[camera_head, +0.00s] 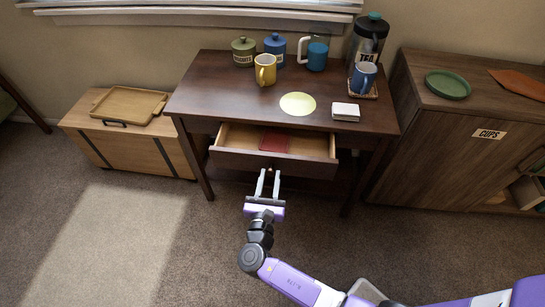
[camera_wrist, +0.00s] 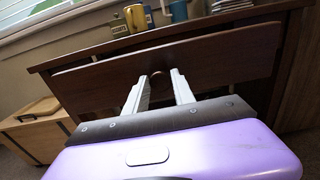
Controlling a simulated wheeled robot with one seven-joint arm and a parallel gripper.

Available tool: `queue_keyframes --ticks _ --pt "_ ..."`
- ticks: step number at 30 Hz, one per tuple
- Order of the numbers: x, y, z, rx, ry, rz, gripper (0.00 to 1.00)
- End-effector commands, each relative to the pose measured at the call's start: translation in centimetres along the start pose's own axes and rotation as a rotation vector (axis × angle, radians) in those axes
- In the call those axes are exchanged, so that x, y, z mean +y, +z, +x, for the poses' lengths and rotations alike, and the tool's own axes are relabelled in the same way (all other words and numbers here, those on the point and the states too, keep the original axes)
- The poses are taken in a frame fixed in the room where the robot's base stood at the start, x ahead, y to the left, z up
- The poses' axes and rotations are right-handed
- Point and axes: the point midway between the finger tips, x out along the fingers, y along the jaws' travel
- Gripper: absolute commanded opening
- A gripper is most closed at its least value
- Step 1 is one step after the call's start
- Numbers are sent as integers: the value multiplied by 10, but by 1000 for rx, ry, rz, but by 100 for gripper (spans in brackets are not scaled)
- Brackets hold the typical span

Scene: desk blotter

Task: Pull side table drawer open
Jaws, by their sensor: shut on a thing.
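The dark wood side table (camera_head: 215,92) stands against the wall, and its drawer (camera_head: 232,158) is pulled out, showing a pale interior with a flat red item (camera_head: 274,141) inside. My gripper (camera_head: 269,172) is in front of the drawer, shut on the knob at the middle of its front. In the wrist view my gripper's two fingers (camera_wrist: 166,78) reach the drawer front (camera_wrist: 105,85), with the round knob between their tips. The fingers partly hide the knob.
On the tabletop are a yellow mug (camera_head: 265,70), lidded jars, a glass pitcher (camera_head: 317,52), a tea canister (camera_head: 368,38), a blue mug (camera_head: 364,78) and a white block (camera_head: 345,112). A wooden chest (camera_head: 95,146) is left, a cabinet (camera_head: 440,135) right. Carpet in front is clear.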

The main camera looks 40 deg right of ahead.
Motion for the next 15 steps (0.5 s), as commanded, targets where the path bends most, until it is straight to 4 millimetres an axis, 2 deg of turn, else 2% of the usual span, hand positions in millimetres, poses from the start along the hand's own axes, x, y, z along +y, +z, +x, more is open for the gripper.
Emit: queue_keyframes --ticks 1,6,15 --pt "1 2 -10 0 3 -2 0" --pt "1 2 -34 0 2 0 0" --pt "0 0 -51 -1 -2 1 0"
